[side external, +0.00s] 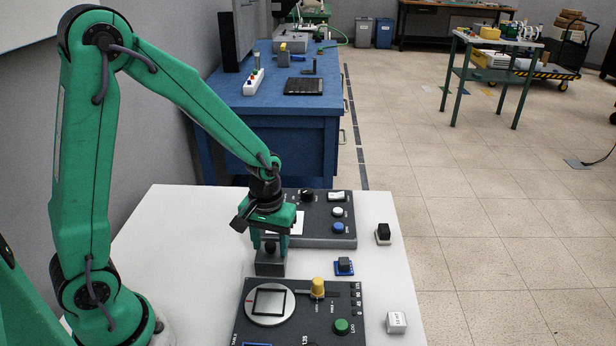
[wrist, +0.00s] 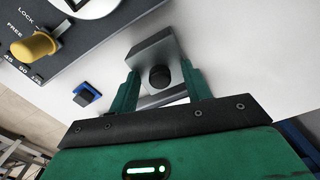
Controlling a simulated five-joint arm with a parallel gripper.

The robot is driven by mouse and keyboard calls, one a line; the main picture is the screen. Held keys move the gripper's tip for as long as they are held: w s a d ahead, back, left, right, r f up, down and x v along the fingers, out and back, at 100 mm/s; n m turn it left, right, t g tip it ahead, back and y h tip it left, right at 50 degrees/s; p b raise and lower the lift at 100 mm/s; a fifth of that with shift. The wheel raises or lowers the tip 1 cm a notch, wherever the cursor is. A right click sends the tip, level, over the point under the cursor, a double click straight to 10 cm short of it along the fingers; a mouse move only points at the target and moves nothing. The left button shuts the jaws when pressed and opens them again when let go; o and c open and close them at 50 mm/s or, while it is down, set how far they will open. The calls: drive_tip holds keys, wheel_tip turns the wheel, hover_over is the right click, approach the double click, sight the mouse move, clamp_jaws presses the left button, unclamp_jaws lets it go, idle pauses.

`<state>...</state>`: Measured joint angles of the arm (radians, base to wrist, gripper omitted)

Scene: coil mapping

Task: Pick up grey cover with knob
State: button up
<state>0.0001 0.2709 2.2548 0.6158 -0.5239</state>
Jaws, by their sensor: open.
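The grey cover (side external: 270,267) is a dark grey block with a round black knob on top, standing on the white table between the two panels. In the wrist view the grey cover (wrist: 152,50) shows its knob (wrist: 160,77) between my two green fingers. My gripper (side external: 270,244) points down over the cover, with a finger on either side of the knob. It is open, and I cannot tell whether the fingers touch the cover. In the wrist view my gripper (wrist: 160,82) partly hides the cover's sides.
The near dark panel (side external: 262,332) carries a round dial (side external: 269,304), a yellow knob (side external: 317,287) and a green button (side external: 342,326). A far panel (side external: 325,226) stands behind. A small blue part (side external: 344,267), a black switch (side external: 383,234) and a white block (side external: 396,322) lie to the right.

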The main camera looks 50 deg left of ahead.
sight(271, 246)
idle(0.4)
clamp_jaws()
drive_tip(key=shift+r, duration=0.1)
drive_tip(key=shift+r, duration=0.75)
drive_tip(key=r, duration=0.3)
drive_tip(key=shift+s+d, duration=0.1)
drive_tip(key=shift+d, duration=0.2)
drive_tip(key=s+d+r, duration=0.5)
drive_tip(key=d+r, duration=0.1)
drive_tip(key=d, duration=0.3)
drive_tip(key=shift+s+d+r, duration=0.2)
drive_tip(key=shift+s, duration=0.2)
